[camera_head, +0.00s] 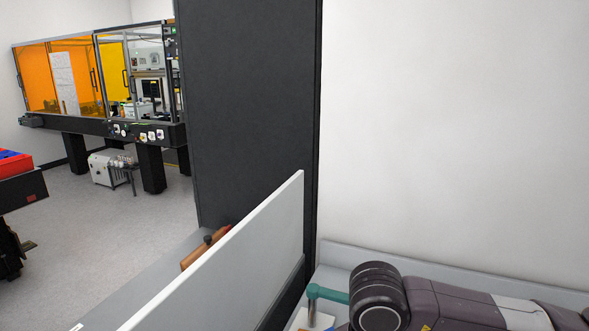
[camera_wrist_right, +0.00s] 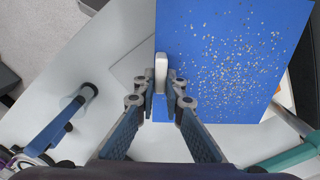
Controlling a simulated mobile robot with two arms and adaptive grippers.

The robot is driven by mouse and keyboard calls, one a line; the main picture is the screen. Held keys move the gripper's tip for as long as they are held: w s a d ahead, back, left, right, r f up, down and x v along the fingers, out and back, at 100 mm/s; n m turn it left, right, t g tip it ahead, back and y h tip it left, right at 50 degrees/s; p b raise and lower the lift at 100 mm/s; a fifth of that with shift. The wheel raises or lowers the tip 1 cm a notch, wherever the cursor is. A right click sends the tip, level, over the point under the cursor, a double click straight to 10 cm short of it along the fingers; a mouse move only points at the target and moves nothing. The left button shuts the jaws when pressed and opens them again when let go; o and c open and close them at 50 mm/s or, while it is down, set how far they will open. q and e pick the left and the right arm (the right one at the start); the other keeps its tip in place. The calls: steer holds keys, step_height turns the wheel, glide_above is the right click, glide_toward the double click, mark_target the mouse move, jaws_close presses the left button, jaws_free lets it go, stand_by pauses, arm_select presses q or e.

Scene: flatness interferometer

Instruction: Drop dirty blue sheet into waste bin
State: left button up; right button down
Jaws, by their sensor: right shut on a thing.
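The dirty blue sheet (camera_wrist_right: 235,50) fills the upper right of the right wrist view. It is flat and covered with many pale specks. My left gripper is in neither view. I cannot make out a waste bin in either view.
A pale upright panel (camera_head: 235,260) and a dark column (camera_head: 250,110) stand left of my right arm. A teal bar (camera_head: 328,293) is beside the arm. A blue-handled object (camera_wrist_right: 55,127) lies left of the gripper. Open floor (camera_head: 130,240) lies to the far left.

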steer(key=s+a+r+n, duration=0.25)
steer(key=s+n, duration=0.35)
steer(key=n, duration=1)
steer(key=w+d+m, duration=0.3)
steer(key=d, duration=0.8)
steer(key=shift+d+m, duration=0.25)
steer(key=shift+m, duration=0.15)
